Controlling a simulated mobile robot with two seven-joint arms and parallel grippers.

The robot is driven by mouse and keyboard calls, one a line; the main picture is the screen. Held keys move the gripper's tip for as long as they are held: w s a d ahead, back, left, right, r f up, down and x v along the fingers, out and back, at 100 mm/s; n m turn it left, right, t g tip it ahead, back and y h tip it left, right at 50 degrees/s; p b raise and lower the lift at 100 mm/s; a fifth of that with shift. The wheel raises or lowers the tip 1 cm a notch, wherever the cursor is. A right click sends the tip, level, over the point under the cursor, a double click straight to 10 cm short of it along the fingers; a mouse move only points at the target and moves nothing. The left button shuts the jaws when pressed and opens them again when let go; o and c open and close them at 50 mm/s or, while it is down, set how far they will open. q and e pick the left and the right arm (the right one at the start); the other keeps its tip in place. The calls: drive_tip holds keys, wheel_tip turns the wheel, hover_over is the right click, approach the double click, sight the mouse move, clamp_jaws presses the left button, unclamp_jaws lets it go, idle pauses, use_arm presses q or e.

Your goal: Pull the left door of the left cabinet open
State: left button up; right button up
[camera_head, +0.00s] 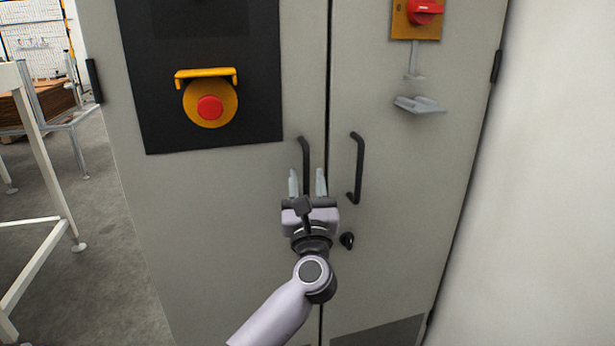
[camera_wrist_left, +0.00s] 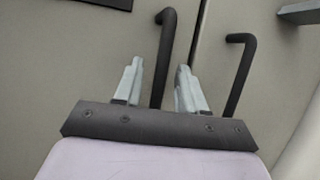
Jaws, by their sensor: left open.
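The left cabinet door (camera_head: 220,200) is grey and appears closed against the right door (camera_head: 415,180), with a thin dark seam between them. The left door's black bar handle (camera_head: 305,152) stands upright near the seam. My left gripper (camera_head: 308,183) is open, with one finger on each side of that handle in the picture. In the left wrist view the handle (camera_wrist_left: 164,60) rises between the two fingertips (camera_wrist_left: 160,75); I cannot tell whether they touch it. The gripper hides the handle's lower end. My right gripper is not in view.
The right door's black handle (camera_head: 356,168) is close to the right of my gripper, with a black lock knob (camera_head: 347,240) below. A yellow-and-red emergency button (camera_head: 210,103) sits on a black panel. A pale wall (camera_head: 550,200) borders the right side. Floor (camera_head: 90,270) and a white frame (camera_head: 45,250) lie left.

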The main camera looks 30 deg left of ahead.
use_arm(q)
drive_tip(key=shift+w+a+r, duration=0.2)
drive_tip(key=shift+w+a, duration=0.1)
drive_tip(key=shift+w, duration=0.15)
drive_tip(key=shift+c, duration=0.3)
clamp_jaws()
